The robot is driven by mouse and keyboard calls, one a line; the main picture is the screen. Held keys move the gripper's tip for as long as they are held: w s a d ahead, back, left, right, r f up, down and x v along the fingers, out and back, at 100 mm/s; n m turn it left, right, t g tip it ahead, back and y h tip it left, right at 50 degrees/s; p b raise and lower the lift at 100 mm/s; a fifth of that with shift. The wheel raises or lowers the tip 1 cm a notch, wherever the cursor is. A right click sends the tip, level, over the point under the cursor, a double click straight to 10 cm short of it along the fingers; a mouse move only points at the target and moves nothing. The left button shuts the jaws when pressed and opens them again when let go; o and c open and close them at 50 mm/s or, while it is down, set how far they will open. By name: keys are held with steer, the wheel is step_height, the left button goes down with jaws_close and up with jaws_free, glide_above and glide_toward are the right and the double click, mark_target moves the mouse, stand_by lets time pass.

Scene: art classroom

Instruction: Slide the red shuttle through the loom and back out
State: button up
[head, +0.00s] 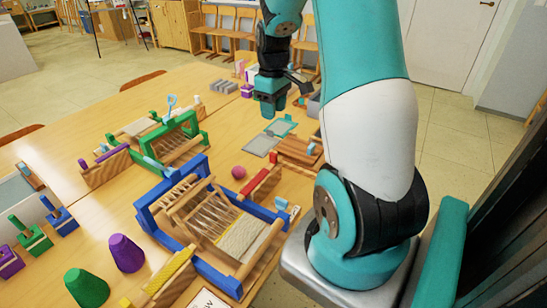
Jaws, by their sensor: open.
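In the head view, a long red piece (263,180), which looks like the red shuttle, lies on a wooden support at the right side of the blue loom (172,195). The blue loom has a wooden frame inside with pale warp threads and a strip of woven cloth. A smaller green loom (187,122) stands farther back to the left. My gripper (271,108) is open and empty. It points down above the table, beyond the red piece and apart from both looms.
A crimson ball (238,172) lies between the looms. A yellow bar (172,272) on wood is at the front, a purple one (112,154) at the left. Purple (126,253) and green (86,288) cones stand front left. Grey-green trays (262,145) lie near my gripper.

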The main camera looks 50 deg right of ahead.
mark_target(273, 154)
step_height(273, 154, down, 16)
steer(key=shift+a+r, duration=0.1)
stand_by(0.4)
jaws_close()
